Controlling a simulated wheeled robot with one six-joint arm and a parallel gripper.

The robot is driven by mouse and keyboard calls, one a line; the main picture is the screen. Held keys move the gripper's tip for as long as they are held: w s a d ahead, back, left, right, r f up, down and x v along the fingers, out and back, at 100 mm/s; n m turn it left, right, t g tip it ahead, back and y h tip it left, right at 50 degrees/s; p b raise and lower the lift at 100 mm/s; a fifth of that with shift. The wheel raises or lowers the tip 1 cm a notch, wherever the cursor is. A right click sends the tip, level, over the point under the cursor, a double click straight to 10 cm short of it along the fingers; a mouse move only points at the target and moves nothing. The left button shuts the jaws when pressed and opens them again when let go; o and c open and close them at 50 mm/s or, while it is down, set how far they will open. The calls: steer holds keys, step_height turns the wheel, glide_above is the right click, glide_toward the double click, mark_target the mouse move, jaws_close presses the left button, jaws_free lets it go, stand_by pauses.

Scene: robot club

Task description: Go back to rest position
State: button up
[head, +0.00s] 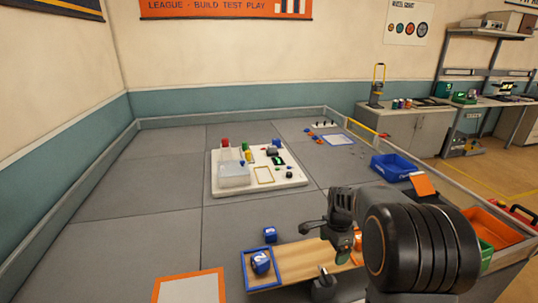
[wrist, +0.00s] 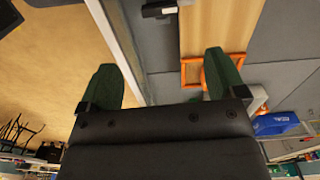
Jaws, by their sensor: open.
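My gripper (wrist: 163,80) shows in the wrist view as two dark green fingers spread wide apart, with nothing between them. In the head view, my gripper and arm are at the lower right, over the right part of a wooden board (head: 305,258). In the wrist view the wooden board (wrist: 220,25) lies beyond the right finger. An orange frame (wrist: 190,62) is at its end, partly hidden by that finger.
A white platform (head: 222,189) with a clear box and small parts stands mid-floor. A blue bin (head: 392,166) and an orange bin (head: 497,232) stand at the right, by the low border. An orange-edged white panel (head: 190,289) lies front left. The grey floor at left is clear.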

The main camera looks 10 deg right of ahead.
steer(key=s+a+r+n+t+p, duration=0.1)
steer(key=s+a+r+n+p, duration=0.1)
steer(key=s+a+r+n, duration=0.2)
steer(key=s+a+r+n+t+p, duration=0.2)
steer(key=s+a+r+n, duration=0.3)
steer(key=s+r+n, duration=0.3)
steer(key=shift+s+a+r+n+t, duration=0.25)
steer(key=shift+s+n+t, duration=0.05)
steer(key=shift+s+n, duration=1.85)
